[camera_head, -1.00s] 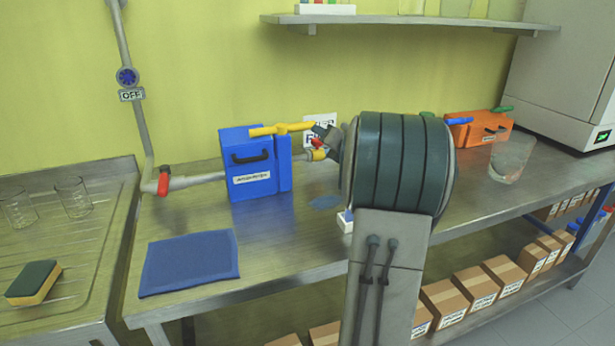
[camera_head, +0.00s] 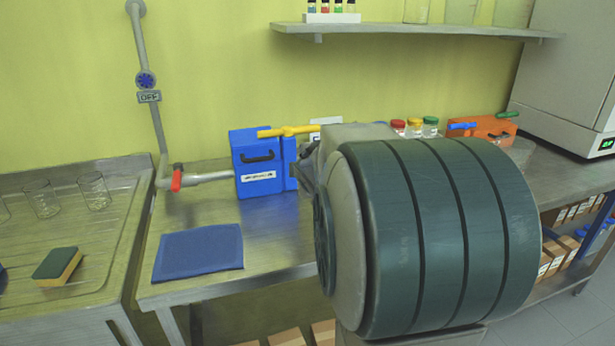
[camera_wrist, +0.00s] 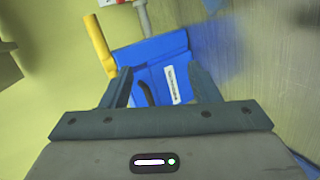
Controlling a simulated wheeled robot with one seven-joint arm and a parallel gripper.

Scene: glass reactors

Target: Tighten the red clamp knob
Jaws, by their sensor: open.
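No part that I can be sure is the red clamp knob shows now; my arm covers the area right of the blue box (camera_head: 262,190), where a small red part showed earlier. The blue box has a black handle, a white label and a yellow lever (camera_head: 290,131) along its top. In the wrist view the blue box (camera_wrist: 155,58) lies beyond my gripper (camera_wrist: 161,70), with the yellow lever (camera_wrist: 98,42) to the left. My gripper's fingers are apart, with nothing seen held between them. In the head view my arm hides most of the gripper.
A red valve handle (camera_head: 176,178) sits on the grey pipe left of the box. A blue mat (camera_head: 198,252) lies on the bench in front. An orange box (camera_head: 483,131) and several capped jars stand at the back right, under a shelf (camera_head: 420,31).

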